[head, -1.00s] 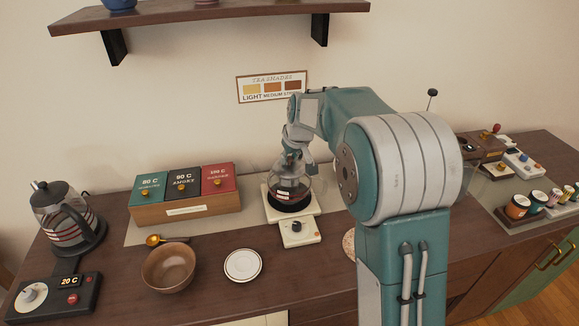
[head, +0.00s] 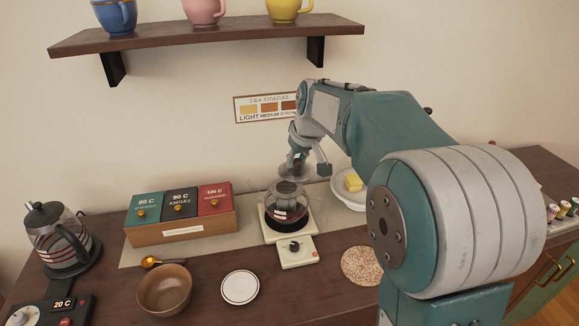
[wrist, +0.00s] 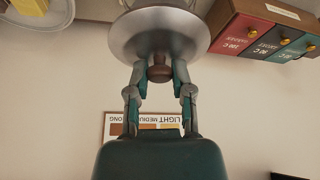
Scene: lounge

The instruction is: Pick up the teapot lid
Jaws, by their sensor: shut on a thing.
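The teapot lid is a grey, shiny disc (wrist: 130,38) with a dark brown knob (wrist: 159,72). My gripper (wrist: 160,74) is shut on the knob, one finger on each side, in the wrist view. In the head view my gripper (head: 300,152) holds the lid (head: 293,170) a little above the glass teapot (head: 288,208). The teapot stands on a cream warmer (head: 294,250) with a black dial, and its round mouth shows below the lid. The knob is mostly hidden by my fingers in the head view.
A tea box (head: 180,230) with three coloured lids stands left of the teapot. A white dish (head: 345,195) with a yellow block is close on the right. A brown bowl (head: 164,290), small plate (head: 240,287) and cork mat (head: 362,266) lie in front. A shelf (head: 200,35) with cups hangs above.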

